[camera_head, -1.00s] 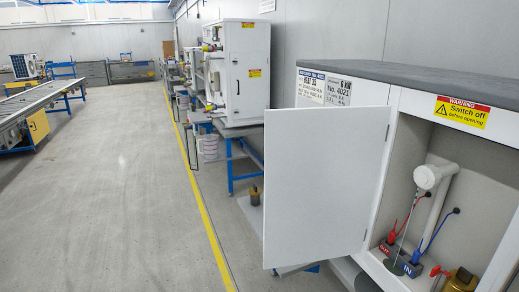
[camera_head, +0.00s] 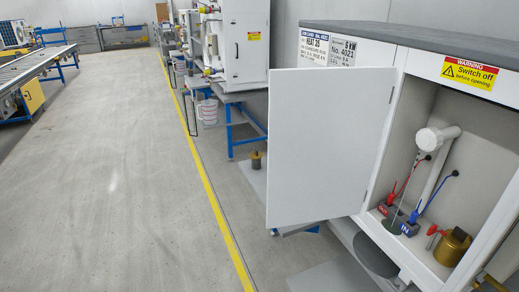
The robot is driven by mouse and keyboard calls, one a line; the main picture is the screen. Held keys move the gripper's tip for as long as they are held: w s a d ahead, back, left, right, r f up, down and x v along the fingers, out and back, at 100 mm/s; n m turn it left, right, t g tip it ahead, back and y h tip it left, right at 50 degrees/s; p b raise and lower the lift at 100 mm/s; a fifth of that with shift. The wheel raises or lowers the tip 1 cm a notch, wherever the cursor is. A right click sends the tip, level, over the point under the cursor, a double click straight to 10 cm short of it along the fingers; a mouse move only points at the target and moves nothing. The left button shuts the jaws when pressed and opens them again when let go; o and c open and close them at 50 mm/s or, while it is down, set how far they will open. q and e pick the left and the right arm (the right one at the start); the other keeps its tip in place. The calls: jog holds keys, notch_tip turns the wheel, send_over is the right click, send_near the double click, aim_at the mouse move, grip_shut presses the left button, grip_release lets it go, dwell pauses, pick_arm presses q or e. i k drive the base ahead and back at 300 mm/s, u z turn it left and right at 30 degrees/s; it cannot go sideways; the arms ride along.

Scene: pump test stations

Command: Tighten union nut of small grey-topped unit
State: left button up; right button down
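A white unit with a dark grey top (camera_head: 430,36) stands at the right, its white door (camera_head: 325,148) swung open to the left. Inside is a white pipe with a round end (camera_head: 428,139). I cannot tell which part is the union nut. Neither gripper is in view.
A yellow warning sign (camera_head: 469,73) is on the unit's front.

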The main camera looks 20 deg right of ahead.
aim_at(436, 137)
jog(key=u, duration=0.35)
jog(key=i, duration=3.2)
jog(key=z, duration=4.5)
jog(key=i, duration=1.05)
jog(key=u, duration=0.15)
